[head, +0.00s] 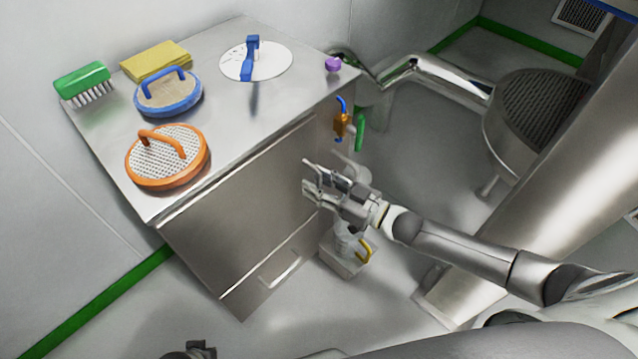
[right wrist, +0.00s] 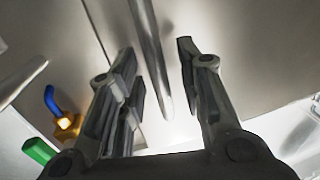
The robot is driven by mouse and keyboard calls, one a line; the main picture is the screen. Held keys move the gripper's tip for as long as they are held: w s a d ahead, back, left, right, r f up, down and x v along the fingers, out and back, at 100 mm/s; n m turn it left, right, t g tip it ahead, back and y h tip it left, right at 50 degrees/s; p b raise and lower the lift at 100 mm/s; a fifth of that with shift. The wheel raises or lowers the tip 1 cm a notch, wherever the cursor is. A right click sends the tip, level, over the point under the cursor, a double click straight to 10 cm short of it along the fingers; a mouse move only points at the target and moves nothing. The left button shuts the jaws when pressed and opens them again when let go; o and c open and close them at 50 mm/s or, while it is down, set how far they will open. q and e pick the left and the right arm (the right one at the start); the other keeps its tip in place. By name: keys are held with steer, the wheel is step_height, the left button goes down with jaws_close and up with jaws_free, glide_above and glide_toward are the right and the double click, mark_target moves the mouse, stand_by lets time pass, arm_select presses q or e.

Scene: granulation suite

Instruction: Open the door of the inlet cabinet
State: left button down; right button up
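The inlet cabinet (head: 240,205) is a grey steel box with a flat top. Its front panel looks flush and closed in the head view. A pale bar handle (head: 281,267) shows low on the front. My right gripper (head: 308,179) is at the right part of the cabinet front, fingers pointing at it. In the right wrist view its fingers (right wrist: 158,62) are open, with a slim metal bar (right wrist: 150,60) between them; contact cannot be told. The gripper hides that bar in the head view. A dark part, likely my left gripper (head: 190,351), barely shows at the bottom edge.
On the cabinet top are a green brush (head: 83,80), yellow sponge (head: 155,61), blue-rimmed sieve (head: 168,95), orange-rimmed sieve (head: 167,160) and white disc (head: 272,62). An orange valve (head: 341,124) is just beyond my right gripper. Floor before the cabinet is clear.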

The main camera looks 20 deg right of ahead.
jaws_close()
stand_by(0.5)
